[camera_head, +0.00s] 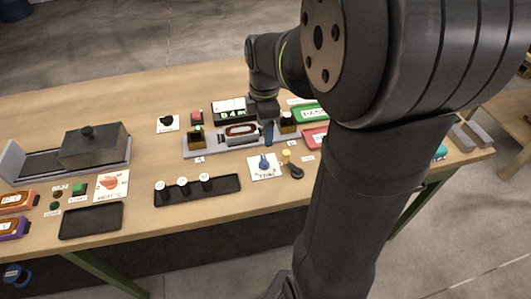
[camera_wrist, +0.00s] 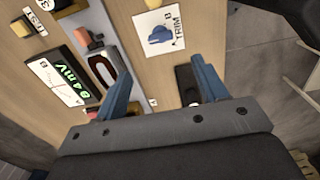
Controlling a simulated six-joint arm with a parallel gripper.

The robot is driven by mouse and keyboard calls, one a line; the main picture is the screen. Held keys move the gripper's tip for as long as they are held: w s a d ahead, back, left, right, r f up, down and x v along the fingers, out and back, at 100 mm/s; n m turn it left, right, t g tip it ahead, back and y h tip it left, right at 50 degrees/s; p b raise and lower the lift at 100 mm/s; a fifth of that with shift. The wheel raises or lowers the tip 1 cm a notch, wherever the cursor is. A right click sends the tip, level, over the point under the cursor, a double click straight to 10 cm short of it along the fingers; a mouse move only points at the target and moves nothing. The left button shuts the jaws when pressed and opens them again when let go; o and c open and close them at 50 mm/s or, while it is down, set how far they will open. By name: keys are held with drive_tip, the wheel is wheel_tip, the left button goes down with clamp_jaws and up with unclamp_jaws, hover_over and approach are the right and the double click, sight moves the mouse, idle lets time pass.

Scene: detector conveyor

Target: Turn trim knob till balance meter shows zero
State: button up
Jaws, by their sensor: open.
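The blue trim knob (camera_head: 264,163) sits on a white card labelled TRIM on the table, in front of the conveyor. It also shows in the wrist view (camera_wrist: 158,37), at the top, beyond my fingertips. My gripper (camera_wrist: 162,82) is open and empty, its two blue fingers apart. In the head view my gripper (camera_head: 268,132) is over the right part of the conveyor, behind the knob and not touching it. The balance meter (camera_head: 234,111) is a black box with a white dial face and green digits. In the wrist view (camera_wrist: 68,80) the digits look like 04 or 84 mV; the needle is too small to read.
A grey conveyor (camera_head: 213,150) with an orange-framed item lies beside the meter. A black peg tray (camera_head: 230,190) stands left of the knob, and a small yellow-and-black object (camera_head: 291,165) right of it. A green tray (camera_head: 311,114) and red tray (camera_head: 315,137) are partly behind my arm.

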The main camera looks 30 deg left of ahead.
sight(265, 159)
wheel_tip(265, 159, down, 12)
drive_tip(key=shift+f, duration=0.1)
idle(0.4)
drive_tip(key=c, duration=1)
